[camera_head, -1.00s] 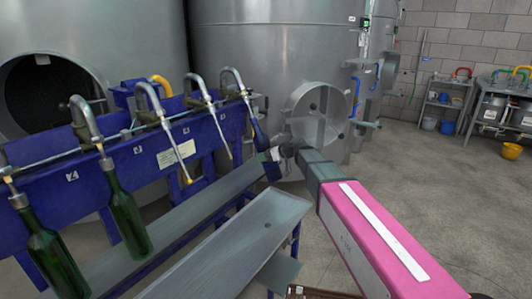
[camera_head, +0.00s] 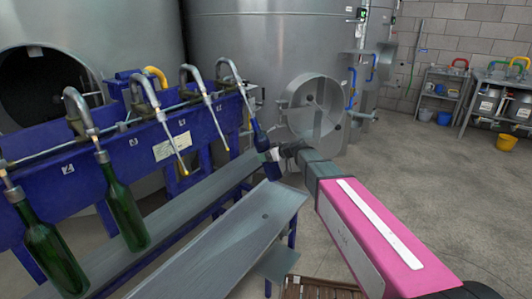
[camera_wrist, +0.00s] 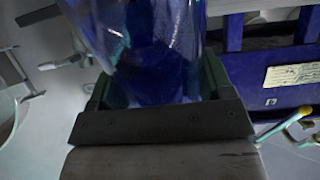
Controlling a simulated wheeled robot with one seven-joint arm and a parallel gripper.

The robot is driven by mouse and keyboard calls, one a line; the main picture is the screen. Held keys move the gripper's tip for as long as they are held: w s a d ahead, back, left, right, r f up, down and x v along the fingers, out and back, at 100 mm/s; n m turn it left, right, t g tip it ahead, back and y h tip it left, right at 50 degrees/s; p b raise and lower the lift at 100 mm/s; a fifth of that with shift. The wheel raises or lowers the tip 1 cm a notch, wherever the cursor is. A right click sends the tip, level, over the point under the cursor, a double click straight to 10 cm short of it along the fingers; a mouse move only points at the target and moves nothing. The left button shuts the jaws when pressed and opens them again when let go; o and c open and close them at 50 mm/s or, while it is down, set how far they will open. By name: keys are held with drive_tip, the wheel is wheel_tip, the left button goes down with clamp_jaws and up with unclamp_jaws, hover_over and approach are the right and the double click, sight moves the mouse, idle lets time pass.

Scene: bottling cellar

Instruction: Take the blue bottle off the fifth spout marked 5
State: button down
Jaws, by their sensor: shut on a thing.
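The blue bottle (camera_head: 261,141) hangs tilted at the far end of the filling rack, its neck up and to the left. The curved metal fifth spout (camera_head: 229,67) runs down to its mouth; I cannot tell whether the tip is still inside the neck. My gripper (camera_head: 274,155) is shut on the bottle's body from the right. In the wrist view the blue glass (camera_wrist: 150,50) fills the space between my gripper's fingers (camera_wrist: 155,88). The bottle's base and the spout's number are not clear.
Green bottles (camera_head: 125,207) (camera_head: 52,255) hang on the nearer spouts of the blue rack (camera_head: 130,160). Two spouts between are empty. A grey metal trough (camera_head: 225,245) lies below. A steel tank (camera_head: 270,40) stands behind; open floor (camera_head: 430,170) lies right.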

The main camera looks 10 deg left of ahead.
sight(279, 172)
drive_tip(key=shift+s+d+f, duration=0.25)
drive_tip(key=shift+d+f, duration=0.35)
drive_tip(key=shift+f, duration=0.85)
drive_tip(key=shift+s+d+f, duration=0.3)
drive_tip(key=shift+d+f, duration=0.35)
drive_tip(key=shift+f, duration=0.75)
drive_tip(key=shift+s+d+f, duration=0.25)
drive_tip(key=shift+d+f, duration=0.35)
drive_tip(key=shift+f, duration=0.85)
drive_tip(key=shift+d+f+v, duration=0.1)
drive_tip(key=shift+f+v, duration=0.1)
drive_tip(key=shift+v, duration=1)
drive_tip(key=shift+d+f+v, duration=0.1)
drive_tip(key=shift+f+v, duration=0.1)
drive_tip(key=shift+v, duration=1)
drive_tip(key=shift+d+f+v, duration=0.1)
drive_tip(key=shift+f+v, duration=0.1)
drive_tip(key=shift+v, duration=1)
drive_tip(key=shift+s, duration=0.15)
drive_tip(key=shift+r, duration=0.15)
